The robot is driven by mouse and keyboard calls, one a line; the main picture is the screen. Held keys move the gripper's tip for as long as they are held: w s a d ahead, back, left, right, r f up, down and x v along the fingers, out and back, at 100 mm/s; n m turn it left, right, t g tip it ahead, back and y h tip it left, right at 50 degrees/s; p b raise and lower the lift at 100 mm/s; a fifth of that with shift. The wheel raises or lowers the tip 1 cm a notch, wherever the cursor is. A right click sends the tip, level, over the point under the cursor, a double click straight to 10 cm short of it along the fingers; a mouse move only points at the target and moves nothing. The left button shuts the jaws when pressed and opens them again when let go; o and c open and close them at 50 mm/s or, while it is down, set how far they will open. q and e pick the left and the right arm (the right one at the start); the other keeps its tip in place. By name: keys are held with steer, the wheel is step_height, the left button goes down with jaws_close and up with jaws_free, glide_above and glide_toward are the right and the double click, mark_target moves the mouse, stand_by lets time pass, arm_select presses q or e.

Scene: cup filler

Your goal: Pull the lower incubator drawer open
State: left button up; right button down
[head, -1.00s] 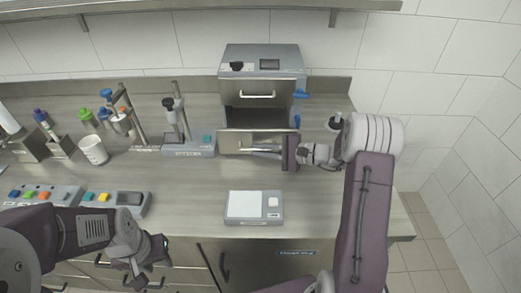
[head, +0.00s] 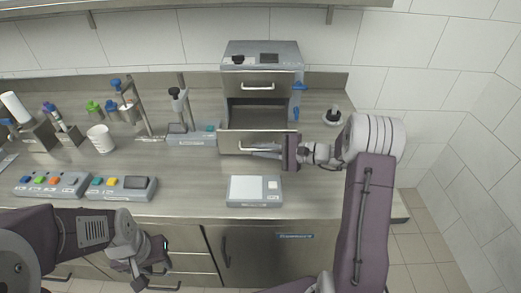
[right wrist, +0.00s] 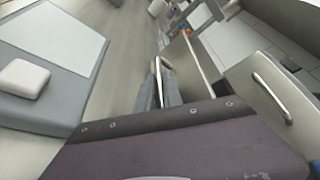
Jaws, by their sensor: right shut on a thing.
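The incubator (head: 262,58) stands at the back of the worktop. Its lower drawer (head: 232,138) is partly pulled out, with the front panel standing forward of the housing and a dark opening above it. In the right wrist view, the drawer's front edge (right wrist: 197,62) shows with the pale interior behind. My right gripper (head: 266,150) is shut on the drawer's bar handle (head: 245,149); its fingers (right wrist: 160,92) also meet the handle in the right wrist view. The upper drawer (head: 257,86) is closed. My left gripper (head: 152,272) is empty and appears open, low before the cabinets.
A flat scale (head: 255,190) lies in front of the drawer, a short gap away. Button panels (head: 50,184), a white cup (head: 101,138) and stands with tubes are at left. A small dark-topped item (head: 333,117) stands right of the incubator.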

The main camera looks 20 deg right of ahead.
steer(key=shift+w+d, duration=0.1)
steer(key=shift+w, duration=0.25)
steer(key=c, duration=1.8)
jaws_free()
steer(key=shift+w+f, duration=0.1)
steer(key=shift+w, duration=0.15)
steer(key=shift+c, duration=0.2)
steer(key=shift+o, duration=0.4)
steer(key=shift+s, duration=0.25)
arm_select(q)
steer(key=shift+w+d+r, duration=0.1)
steer(key=shift+w, duration=0.3)
arm_select(e)
steer(key=v, duration=0.9)
steer(key=shift+r, duration=0.25)
